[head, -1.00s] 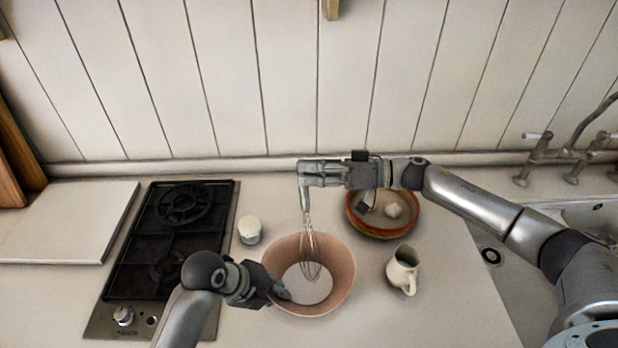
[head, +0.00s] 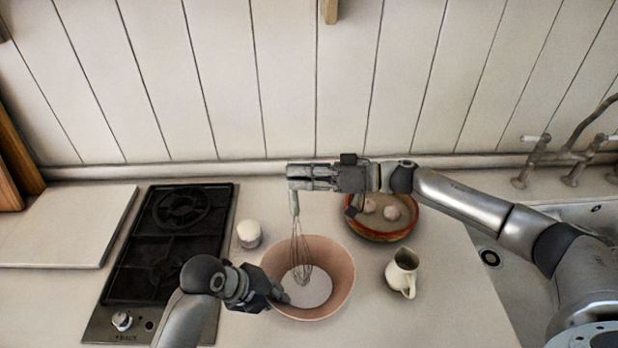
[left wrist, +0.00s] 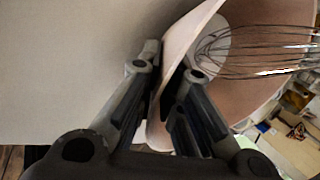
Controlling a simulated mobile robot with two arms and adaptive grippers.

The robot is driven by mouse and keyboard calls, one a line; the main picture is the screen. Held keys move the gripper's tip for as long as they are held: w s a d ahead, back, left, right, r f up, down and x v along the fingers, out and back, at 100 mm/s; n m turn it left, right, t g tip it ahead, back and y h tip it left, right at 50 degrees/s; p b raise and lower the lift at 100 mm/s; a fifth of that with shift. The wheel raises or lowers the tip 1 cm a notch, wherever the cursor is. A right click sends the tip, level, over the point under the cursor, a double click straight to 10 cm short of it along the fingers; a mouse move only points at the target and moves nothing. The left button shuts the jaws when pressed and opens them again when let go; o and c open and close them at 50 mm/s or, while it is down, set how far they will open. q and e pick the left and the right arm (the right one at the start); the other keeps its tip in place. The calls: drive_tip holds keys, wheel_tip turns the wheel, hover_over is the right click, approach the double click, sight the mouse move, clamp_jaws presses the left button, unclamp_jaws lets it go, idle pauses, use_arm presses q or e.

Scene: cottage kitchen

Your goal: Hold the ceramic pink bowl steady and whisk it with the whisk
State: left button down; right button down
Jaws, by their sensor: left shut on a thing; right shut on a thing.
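The pink ceramic bowl (head: 335,268) stands on the counter with white contents (head: 308,293) in its bottom. My left gripper (head: 279,294) is shut on the bowl's left front wall; in the left wrist view its fingers (left wrist: 172,85) clamp both sides of the bowl's rim (left wrist: 190,30). My right gripper (head: 294,184) is shut on the handle of the whisk, above the bowl. The whisk (head: 302,262) hangs nearly upright with its wires inside the bowl. The wires also show in the left wrist view (left wrist: 262,52). Whether they touch the contents I cannot tell.
A black gas hob (head: 170,245) lies to the left, with a white board (head: 65,228) beyond it. A small white container (head: 249,233) stands behind the bowl. A red-rimmed dish (head: 400,233) with round items and a cream jug (head: 402,272) are on the right, before the sink.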

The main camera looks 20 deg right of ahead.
drive_tip(key=shift+s+d+r, duration=0.15)
drive_tip(key=shift+s+d, duration=0.8)
drive_tip(key=shift+d, duration=0.25)
use_arm(q)
drive_tip(key=c, duration=1.5)
unclamp_jaws()
use_arm(e)
wheel_tip(320, 180, up, 13)
drive_tip(key=a, duration=0.1)
drive_tip(key=shift+w+a, duration=0.2)
drive_tip(key=shift+a, duration=0.15)
use_arm(q)
drive_tip(key=shift+r, duration=0.1)
use_arm(e)
drive_tip(key=shift+r, duration=0.1)
